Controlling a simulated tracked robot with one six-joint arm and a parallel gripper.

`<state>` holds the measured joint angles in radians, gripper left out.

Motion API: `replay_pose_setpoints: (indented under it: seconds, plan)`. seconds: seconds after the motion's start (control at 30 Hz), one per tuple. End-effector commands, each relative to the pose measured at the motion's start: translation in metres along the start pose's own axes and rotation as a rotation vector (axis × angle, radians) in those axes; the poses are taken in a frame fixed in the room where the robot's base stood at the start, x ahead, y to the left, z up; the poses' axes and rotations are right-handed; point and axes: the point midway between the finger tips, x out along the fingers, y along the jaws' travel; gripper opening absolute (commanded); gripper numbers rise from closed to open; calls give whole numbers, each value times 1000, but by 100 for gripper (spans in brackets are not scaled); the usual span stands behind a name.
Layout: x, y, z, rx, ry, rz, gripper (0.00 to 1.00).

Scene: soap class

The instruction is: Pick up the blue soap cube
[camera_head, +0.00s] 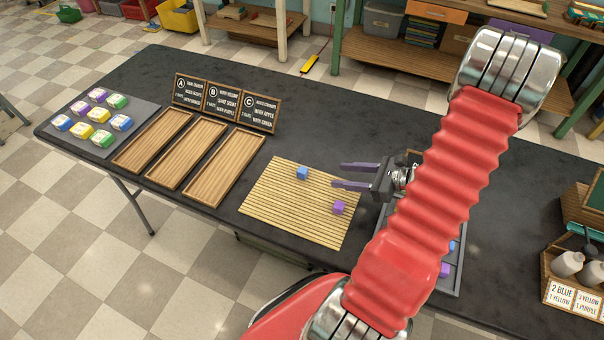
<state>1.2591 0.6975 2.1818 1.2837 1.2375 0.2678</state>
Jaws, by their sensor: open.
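A small blue soap cube (302,173) sits on the slatted bamboo mat (275,215), near its far edge. A purple cube (339,207) is on the same mat, near its right edge. My gripper (341,175) is open and empty, with its two dark fingers pointing left. In the picture it lies to the right of the blue cube and apart from it, at the mat's right edge. Its height above the table is hard to tell. Another bit of blue shows in a dark tray (459,278), mostly hidden behind my red arm.
Three wooden trays (190,155) lie empty left of the mat, with three lettered signs (223,105) behind them. A grey board (97,145) with several wrapped soaps is at the far left. A wooden crate (570,290) with bottles stands at the right.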

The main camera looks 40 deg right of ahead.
Motion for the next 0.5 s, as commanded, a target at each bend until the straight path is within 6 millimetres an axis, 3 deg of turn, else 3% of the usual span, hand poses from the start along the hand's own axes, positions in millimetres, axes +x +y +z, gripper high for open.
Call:
replay_pose_setpoints:
  seconds: [0.37, 0.5]
  plan:
    - [0, -2, -2, 9, -3, -8, 45]
    - [8, -1, -2, 9, -4, -6, 45]
